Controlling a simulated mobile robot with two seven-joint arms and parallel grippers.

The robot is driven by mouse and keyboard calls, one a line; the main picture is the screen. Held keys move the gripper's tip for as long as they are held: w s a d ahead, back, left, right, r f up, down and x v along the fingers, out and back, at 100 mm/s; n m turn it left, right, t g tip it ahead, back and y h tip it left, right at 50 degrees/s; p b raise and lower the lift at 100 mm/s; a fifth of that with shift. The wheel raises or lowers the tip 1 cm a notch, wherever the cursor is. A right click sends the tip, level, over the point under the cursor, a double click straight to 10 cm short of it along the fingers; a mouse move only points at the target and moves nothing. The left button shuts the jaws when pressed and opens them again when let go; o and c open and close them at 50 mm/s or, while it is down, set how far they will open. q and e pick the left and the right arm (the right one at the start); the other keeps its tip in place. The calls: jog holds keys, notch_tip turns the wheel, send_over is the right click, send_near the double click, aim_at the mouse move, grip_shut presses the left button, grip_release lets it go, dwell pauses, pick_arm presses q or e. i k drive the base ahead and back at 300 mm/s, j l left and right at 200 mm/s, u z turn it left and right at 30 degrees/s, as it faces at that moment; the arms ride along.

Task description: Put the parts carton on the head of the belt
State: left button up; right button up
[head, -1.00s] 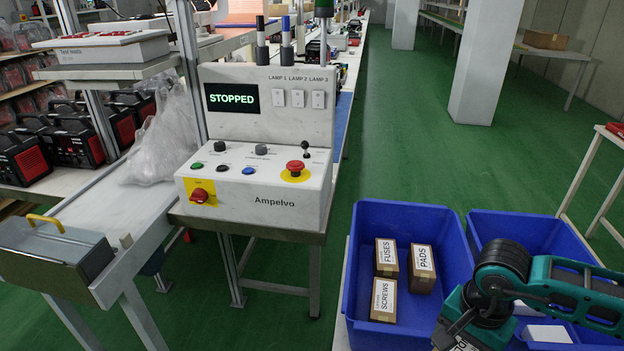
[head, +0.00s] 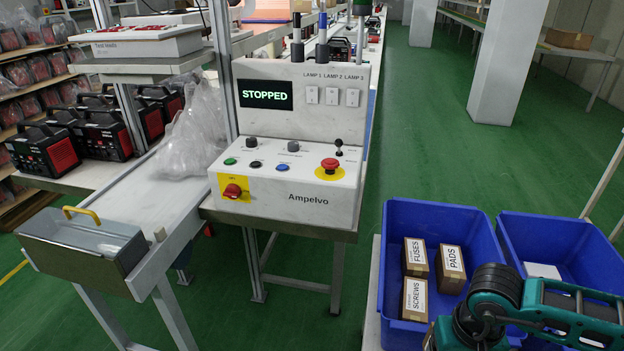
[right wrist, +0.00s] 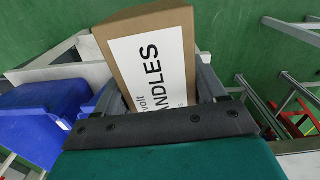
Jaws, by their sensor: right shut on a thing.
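My right gripper (right wrist: 155,95) is shut on a brown parts carton (right wrist: 118,42) with a white label reading "...NDLES", partly cut off. The carton is held off any surface, with green floor behind it in the right wrist view. In the head view my right arm is at the lower right, and the gripper and carton are mostly below the frame. The white belt (head: 125,205) runs away at the left. A grey metal box (head: 75,250) with a yellow handle sits across its near end. My left gripper is not in view.
A control console (head: 285,150) reading "STOPPED" stands right of the belt. A clear plastic bag (head: 195,130) lies farther up the belt. A blue bin (head: 395,255) holds small cartons, with a second blue bin (head: 510,240) beside it. Green floor lies between console and bins.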

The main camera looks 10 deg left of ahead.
aim_at(131, 213)
jog(key=j+u, duration=0.2)
jog(key=j, duration=0.4)
jog(key=j+u, duration=0.15)
jog(key=j, duration=0.45)
jog(key=i+j+u, duration=0.2)
jog(key=j, duration=0.35)
jog(key=j+u, duration=0.2)
jog(key=j, duration=0.4)
jog(key=i, duration=0.05)
